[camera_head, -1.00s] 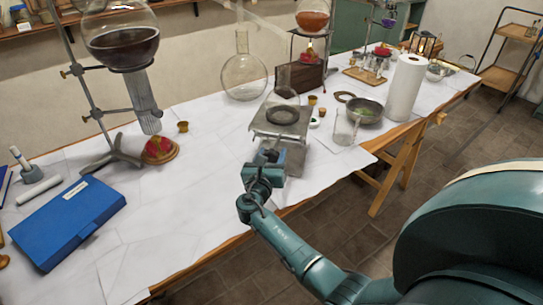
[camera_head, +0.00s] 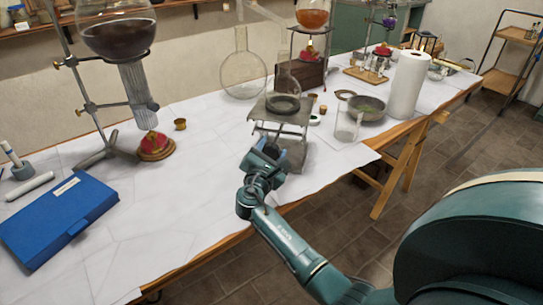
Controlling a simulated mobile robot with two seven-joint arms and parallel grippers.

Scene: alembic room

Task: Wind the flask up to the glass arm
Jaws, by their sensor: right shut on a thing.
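A clear round-bottomed flask (camera_head: 285,85) stands upright in a dark ring on the metal top plate of a lab jack (camera_head: 292,117). The jack's crossed legs show under the plate, above its grey base. A pale glass arm (camera_head: 262,10) slants in at the top of the picture, above the flask. The flask's mouth looks apart from it. My right gripper (camera_head: 266,153) is at the near side of the jack, shut on what seems to be its knob, which the fingers hide. My left gripper is not in view.
A large empty flask (camera_head: 242,74) stands behind left. A glass beaker (camera_head: 347,125), a grey bowl (camera_head: 367,108) and a paper roll (camera_head: 405,86) stand to the right. A blue box (camera_head: 58,220) lies at left. The front middle of the table is clear.

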